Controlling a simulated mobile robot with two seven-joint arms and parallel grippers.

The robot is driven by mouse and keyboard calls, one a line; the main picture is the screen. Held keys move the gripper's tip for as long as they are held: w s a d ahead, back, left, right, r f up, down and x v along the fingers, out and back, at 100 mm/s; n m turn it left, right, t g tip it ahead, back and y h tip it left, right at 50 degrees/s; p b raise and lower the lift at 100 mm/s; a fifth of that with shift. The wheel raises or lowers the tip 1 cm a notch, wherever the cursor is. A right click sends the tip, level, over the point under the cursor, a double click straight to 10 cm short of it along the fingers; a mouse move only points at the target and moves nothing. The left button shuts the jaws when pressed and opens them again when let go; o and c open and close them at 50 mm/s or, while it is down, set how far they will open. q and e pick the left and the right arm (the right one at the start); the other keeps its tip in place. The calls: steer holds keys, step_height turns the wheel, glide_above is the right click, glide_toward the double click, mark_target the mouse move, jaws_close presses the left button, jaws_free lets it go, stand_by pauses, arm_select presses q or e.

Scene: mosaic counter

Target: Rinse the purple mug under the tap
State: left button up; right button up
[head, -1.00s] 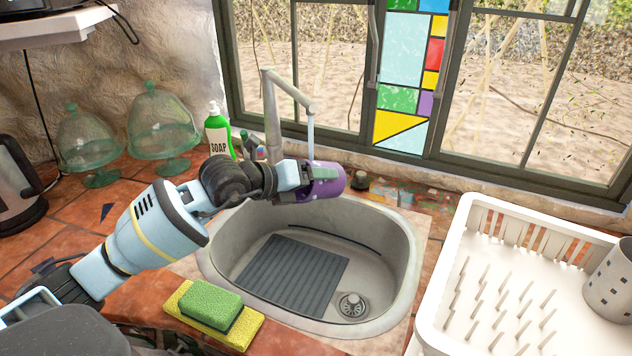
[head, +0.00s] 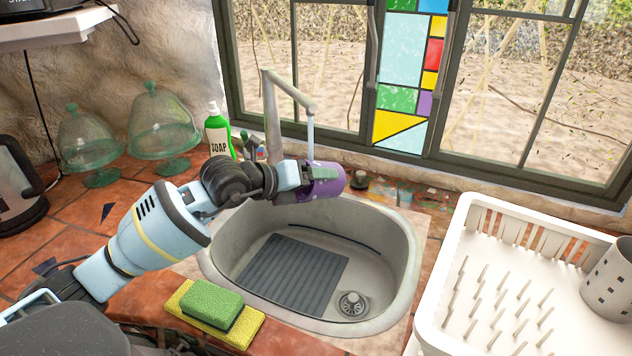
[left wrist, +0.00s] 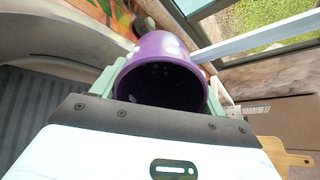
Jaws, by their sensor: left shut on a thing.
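The purple mug (head: 328,182) is tilted on its side above the back of the sink, near the tap (head: 271,115). It lies at the lower end of the tap's spout. I cannot tell whether the pale vertical piece there is spout or running water. My left gripper (head: 312,173) is shut on the mug, reaching in from the left. In the left wrist view the mug (left wrist: 153,46) sits between the two green fingers (left wrist: 160,92), with its dark open mouth towards the camera. My right gripper is not in view.
The sink (head: 212,266) holds a grey ridged mat (head: 295,275) and a drain (head: 352,304). A soap bottle (head: 218,132) stands behind my arm. Green and yellow sponges (head: 212,308) lie at the front left. A white dish rack (head: 447,300) stands on the right.

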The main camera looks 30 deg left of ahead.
arm_select(q)
steer(key=shift+s+a, duration=0.1)
steer(key=shift+a, duration=0.05)
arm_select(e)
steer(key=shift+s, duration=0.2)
arm_select(q)
steer(key=s+d+p, duration=0.3)
steer(key=s, duration=0.4)
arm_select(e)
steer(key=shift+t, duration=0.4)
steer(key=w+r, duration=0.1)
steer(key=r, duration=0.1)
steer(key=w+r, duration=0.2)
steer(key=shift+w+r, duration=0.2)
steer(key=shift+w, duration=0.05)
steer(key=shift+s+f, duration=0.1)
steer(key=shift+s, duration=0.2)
arm_select(q)
steer(key=shift+s+r, duration=0.1)
